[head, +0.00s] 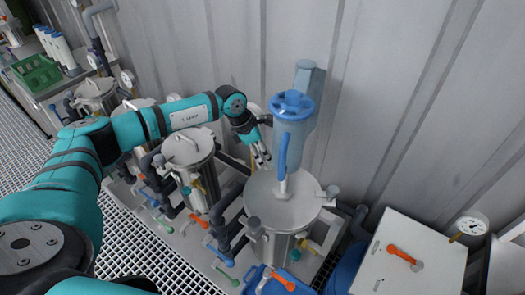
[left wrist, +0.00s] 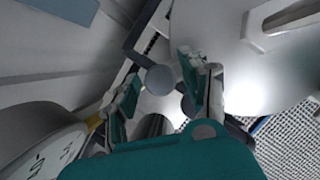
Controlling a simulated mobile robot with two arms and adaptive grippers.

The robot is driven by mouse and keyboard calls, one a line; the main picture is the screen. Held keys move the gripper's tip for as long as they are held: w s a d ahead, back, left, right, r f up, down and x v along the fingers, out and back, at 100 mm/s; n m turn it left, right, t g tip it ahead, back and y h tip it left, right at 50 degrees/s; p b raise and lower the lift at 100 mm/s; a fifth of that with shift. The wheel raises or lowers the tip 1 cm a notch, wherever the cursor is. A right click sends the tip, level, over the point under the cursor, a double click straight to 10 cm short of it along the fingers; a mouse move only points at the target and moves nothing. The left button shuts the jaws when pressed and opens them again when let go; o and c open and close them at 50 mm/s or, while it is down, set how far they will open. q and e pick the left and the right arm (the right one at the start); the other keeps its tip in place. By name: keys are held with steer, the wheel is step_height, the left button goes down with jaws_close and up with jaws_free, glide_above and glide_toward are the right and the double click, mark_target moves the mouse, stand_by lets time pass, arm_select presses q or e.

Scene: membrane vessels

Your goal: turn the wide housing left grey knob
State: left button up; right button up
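The wide housing (head: 290,205) is a steel vessel with a broad flat lid, standing at centre right in the head view. One grey knob (head: 253,223) is at its lid's front left edge and another grey knob (head: 332,191) at its right. My left gripper (head: 262,159) hangs beside the back left of the lid, fingers pointing down and apart. In the left wrist view a round grey knob (left wrist: 160,79) shows between the open fingers (left wrist: 163,92), with a darker round part (left wrist: 188,104) beside it. I cannot tell whether the fingers touch it. My right gripper is out of view.
A narrower lidded vessel (head: 188,146) stands to the left. A white box with an orange handle (head: 403,255) is at right. The corrugated wall (head: 400,90) closes off the back.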

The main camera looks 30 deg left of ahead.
arm_select(q)
jaws_close()
steer(key=shift+n, duration=0.3)
steer(key=n+t+y+b, duration=0.1)
steer(key=n, duration=0.1)
steer(key=shift+f+n, duration=0.1)
steer(key=shift+n, duration=0.3)
steer(key=n+y+b, duration=0.1)
steer(key=n+b, duration=0.1)
steer(key=shift+d+n, duration=0.1)
steer(key=shift+n, duration=0.2)
steer(key=n+b, duration=0.2)
steer(key=n+y+b, duration=0.1)
steer(key=n+b, duration=0.1)
steer(key=shift+t+y, duration=0.3)
steer(key=shift+n+y+b, duration=0.6)
steer(key=shift+n+b, duration=0.55)
steer(key=shift+n, duration=0.45)
